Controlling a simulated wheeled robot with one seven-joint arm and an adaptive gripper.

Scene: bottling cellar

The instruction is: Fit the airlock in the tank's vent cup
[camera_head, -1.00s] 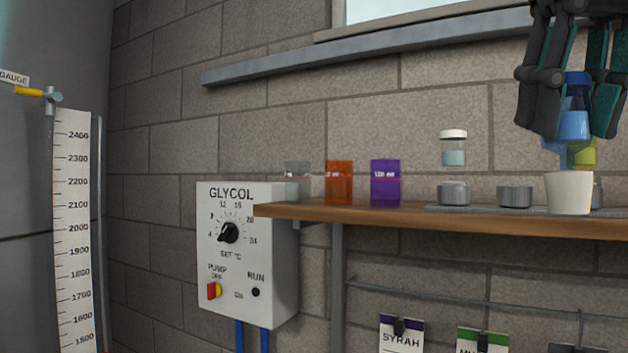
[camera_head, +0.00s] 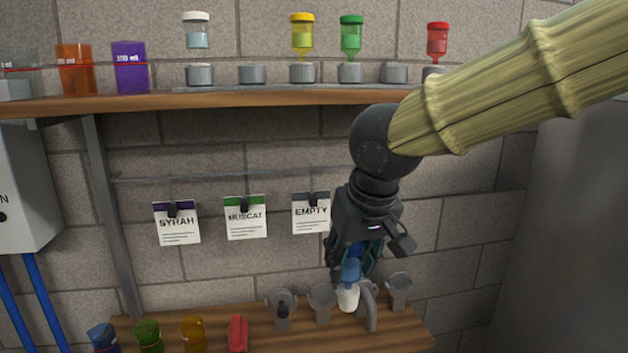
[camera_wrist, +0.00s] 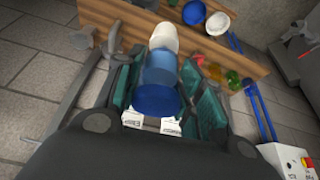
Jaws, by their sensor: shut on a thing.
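My gripper (camera_head: 352,262) points down over the lower shelf, shut on the blue airlock (camera_head: 350,271). The airlock has a dark blue cap, a clear blue body and a white tapered lower end (camera_head: 348,298). It looks upright in the head view, close among the grey fittings; I cannot tell whether its white end touches anything. In the wrist view the blue cap (camera_wrist: 158,99) lies between the fingers, with the white end (camera_wrist: 164,38) beyond. I cannot make out the tank's vent cup in either view.
White-capped (camera_head: 197,32), yellow (camera_head: 302,36), green (camera_head: 351,38) and red (camera_head: 437,42) airlocks stand along the upper shelf (camera_head: 130,104). Grey fittings (camera_head: 282,308) and small coloured items (camera_head: 193,334) line the lower shelf (camera_head: 265,322). Tags hang behind. A grey surface (camera_head: 570,220) rises at right.

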